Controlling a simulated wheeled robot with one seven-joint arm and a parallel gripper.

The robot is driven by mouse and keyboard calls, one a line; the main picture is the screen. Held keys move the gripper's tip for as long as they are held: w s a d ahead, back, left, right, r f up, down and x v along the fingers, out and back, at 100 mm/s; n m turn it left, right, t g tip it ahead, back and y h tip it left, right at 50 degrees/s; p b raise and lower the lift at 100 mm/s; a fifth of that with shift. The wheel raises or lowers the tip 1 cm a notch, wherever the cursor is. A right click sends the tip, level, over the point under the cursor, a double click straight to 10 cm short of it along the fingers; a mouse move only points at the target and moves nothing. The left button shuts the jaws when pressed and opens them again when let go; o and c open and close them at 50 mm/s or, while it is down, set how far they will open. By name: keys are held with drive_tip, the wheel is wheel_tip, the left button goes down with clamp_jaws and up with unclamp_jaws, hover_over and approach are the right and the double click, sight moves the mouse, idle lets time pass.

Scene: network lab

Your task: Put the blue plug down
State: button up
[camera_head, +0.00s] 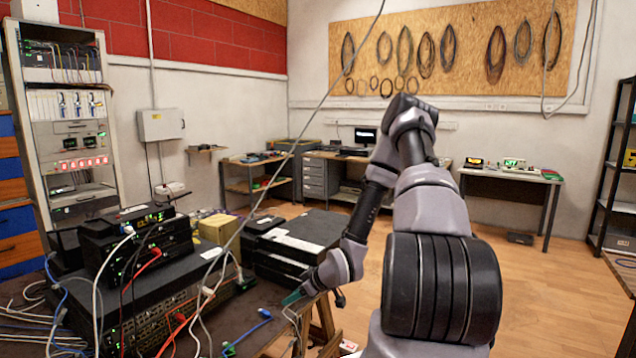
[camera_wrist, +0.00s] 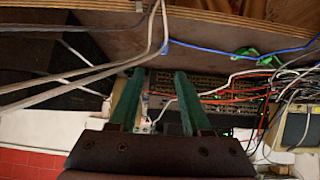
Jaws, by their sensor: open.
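The blue plug (camera_head: 265,313) lies at the end of a blue cable on the dark table top, near its front right edge. In the wrist view, a blue end (camera_wrist: 166,47) that looks like it shows beyond the fingertips, by pale cables. My gripper (camera_head: 291,297) is low at the table's right edge, right of the plug and apart from it. In the wrist view, its two green fingers (camera_wrist: 158,85) are spread, with no plug between them. The far side of the gripper is hidden in the head view.
Stacked network devices (camera_head: 150,290) with many cables fill the table's left. Black flat boxes (camera_head: 295,240) stand behind my gripper. A grey cable hangs across the head view. A green connector (camera_head: 229,349) lies near the front. Open floor (camera_head: 545,270) lies to the right.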

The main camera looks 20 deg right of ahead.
drive_tip(key=s+d+r+m+g+h, duration=0.1)
drive_tip(key=d+r+m+h, duration=0.15)
drive_tip(key=r, duration=1.05)
drive_tip(key=s+d+r+m+g+h, duration=0.1)
drive_tip(key=d+r+m+h, duration=0.2)
drive_tip(key=r, duration=1)
drive_tip(key=s+a+r+m+y, duration=0.1)
drive_tip(key=s+a+r+m, duration=0.1)
drive_tip(key=s+r, duration=0.8)
drive_tip(key=s+a+r+m+t+y, duration=0.1)
drive_tip(key=s+a+r+m, duration=0.2)
drive_tip(key=s+r, duration=0.7)
drive_tip(key=shift+s+a+m, duration=0.3)
drive_tip(key=shift+s+m, duration=0.15)
drive_tip(key=shift+s, duration=0.15)
